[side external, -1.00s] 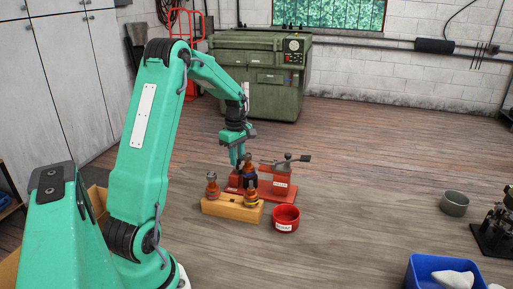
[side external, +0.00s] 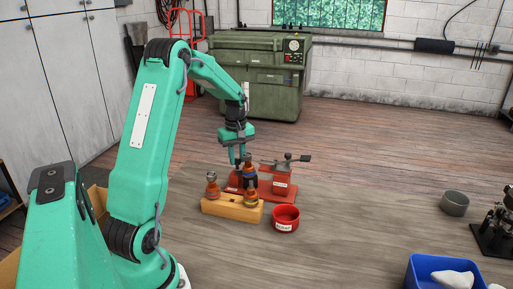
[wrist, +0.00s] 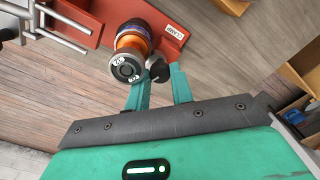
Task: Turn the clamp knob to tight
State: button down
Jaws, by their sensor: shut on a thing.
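The red clamp fixture (side external: 277,188) stands on the table, and its red base with a white label shows in the wrist view (wrist: 110,15). A copper-and-dark cylindrical part (wrist: 132,40) sits at it, with a dark lettered disc (wrist: 126,68) on its end; the lettering is too small to read surely. A small black knob (wrist: 159,71) is beside that disc. My gripper (wrist: 160,80) is shut on the black knob, its two green fingers either side of it. In the side view my gripper (side external: 238,160) points down behind the part, and the knob is hidden there.
A wooden block (side external: 232,208) holding copper-and-dark parts (side external: 212,185) stands in front of the fixture. A red labelled cup (side external: 286,217) is at its right. A grey bowl (side external: 454,203) and a blue bin (side external: 442,273) stand farther right. The table between is clear.

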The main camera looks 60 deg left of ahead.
aim_at(237, 159)
jog(key=c, duration=1.2)
grip_release()
jog(key=shift+r, duration=3.95)
